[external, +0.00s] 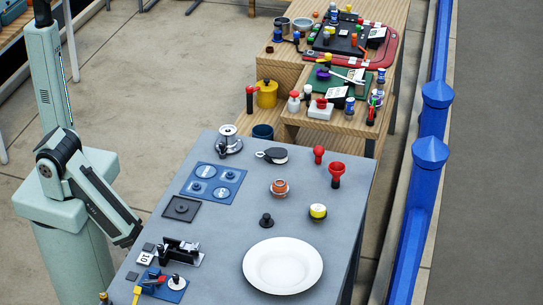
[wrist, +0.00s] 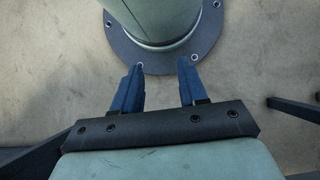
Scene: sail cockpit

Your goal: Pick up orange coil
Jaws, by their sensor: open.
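In the external view the gripper's fingers are hard to make out. The coil is not in the wrist view.
A white plate (external: 283,265) lies in front of the coil. A yellow-topped item (external: 317,212), a black knob (external: 266,220) and a red cup-shaped piece (external: 336,174) stand near it. A blue panel (external: 213,184) lies to its left. A blue railing (external: 415,190) runs along the right.

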